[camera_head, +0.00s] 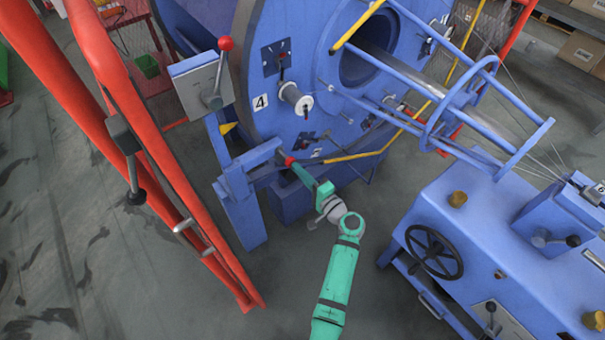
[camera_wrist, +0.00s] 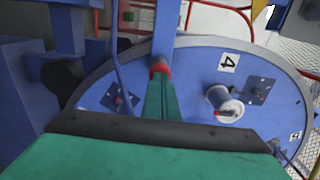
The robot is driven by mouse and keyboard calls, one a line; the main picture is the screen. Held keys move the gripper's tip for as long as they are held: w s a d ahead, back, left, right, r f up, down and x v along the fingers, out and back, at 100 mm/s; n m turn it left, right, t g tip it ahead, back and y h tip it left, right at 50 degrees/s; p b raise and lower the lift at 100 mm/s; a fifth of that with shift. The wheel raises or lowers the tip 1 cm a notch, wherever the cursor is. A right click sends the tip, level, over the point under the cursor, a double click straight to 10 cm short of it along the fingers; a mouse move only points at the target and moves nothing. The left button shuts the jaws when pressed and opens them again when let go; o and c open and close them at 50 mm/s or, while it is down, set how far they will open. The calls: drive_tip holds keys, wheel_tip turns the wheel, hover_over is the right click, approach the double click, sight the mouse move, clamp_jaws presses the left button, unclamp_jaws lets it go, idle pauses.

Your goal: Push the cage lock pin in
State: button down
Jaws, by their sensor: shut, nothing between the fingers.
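The cage lock pin shows as a red knob (camera_head: 289,161) at the end of a blue bracket (camera_head: 250,158), beside the rim of the blue cage disc (camera_head: 270,75). In the wrist view the red knob (camera_wrist: 159,66) is straight ahead, with a blue bar of the bracket (camera_wrist: 166,30) behind it. My green gripper (camera_head: 295,167) is shut and empty, its tips right at the knob. In the wrist view the closed fingers (camera_wrist: 160,80) point at the knob and partly cover it. I cannot tell whether they touch it. The pin's shaft is hidden.
A lever box with a red ball (camera_head: 225,43) stands above the bracket. Red guard rails (camera_head: 150,150) run on the left. A spool (camera_head: 296,97) sits on the disc by plate 4. A blue machine with a handwheel (camera_head: 434,252) stands at right. The floor at lower left is open.

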drive_tip(key=x, duration=0.4)
drive_tip(key=shift+r, duration=0.1)
drive_tip(key=v, duration=1.4)
drive_tip(key=shift+s+d, duration=0.15)
drive_tip(key=shift+d, duration=0.05)
